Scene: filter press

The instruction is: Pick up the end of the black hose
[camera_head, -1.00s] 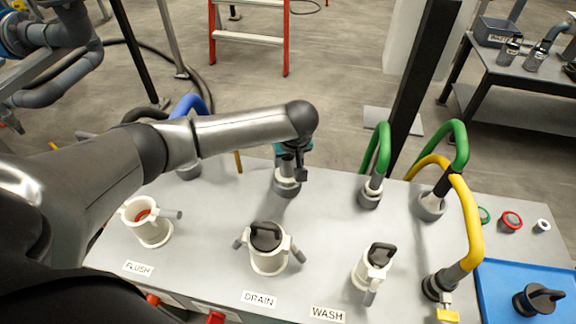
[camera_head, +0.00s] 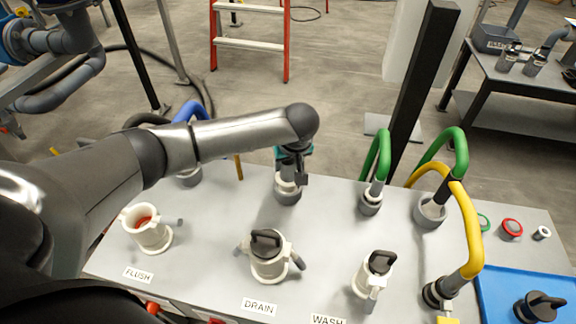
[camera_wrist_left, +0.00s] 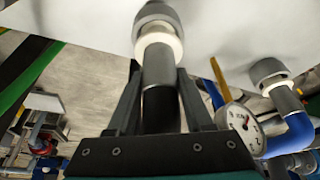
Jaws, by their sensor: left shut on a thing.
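My left gripper (camera_head: 292,172) reaches down over the back of the grey bench, partly hidden by its own arm. In the left wrist view its fingers (camera_wrist_left: 160,115) are shut on the black hose end (camera_wrist_left: 160,108), one finger on each side. A grey coupling (camera_wrist_left: 158,65) joins this end to a white ring in a grey socket (camera_wrist_left: 157,15). The same socket shows in the head view (camera_head: 287,196), below the gripper. The end still appears to be in the socket. The rest of this hose is hidden. My right gripper is not in view.
A blue hose (camera_head: 190,108) stands left, behind my arm. Green hoses (camera_head: 376,155) and a yellow hose (camera_head: 468,225) arch up on the right. Capped DRAIN (camera_head: 268,262) and WASH (camera_head: 371,275) ports and an open FLUSH port (camera_head: 150,232) stand in front.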

